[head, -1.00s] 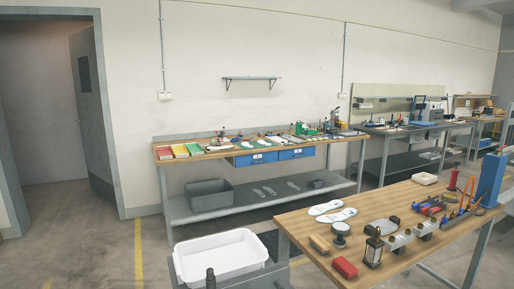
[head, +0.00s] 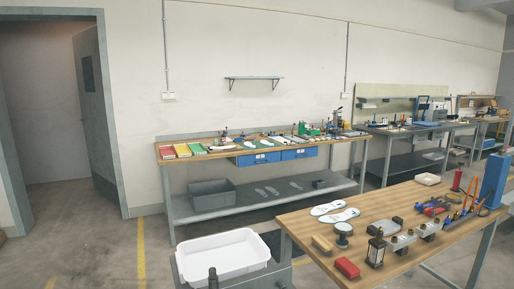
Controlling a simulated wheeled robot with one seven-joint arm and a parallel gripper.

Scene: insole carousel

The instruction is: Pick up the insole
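Two pale insoles lie side by side near the left end of the wooden table at the right: a rear insole (head: 327,208) and a front insole (head: 340,216). More insole shapes (head: 266,191) lie on the lower shelf of the far bench. Some pale insole-like shapes (head: 248,144) also show on that bench's top, too small to tell apart. My gripper is not in view.
A white tub (head: 222,254) stands at the lower middle, left of the wooden table (head: 400,210). That table also holds a red block (head: 347,268), a lantern-like object (head: 376,250) and several tools. A grey bin (head: 212,194) sits on the far shelf. Open floor lies at left.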

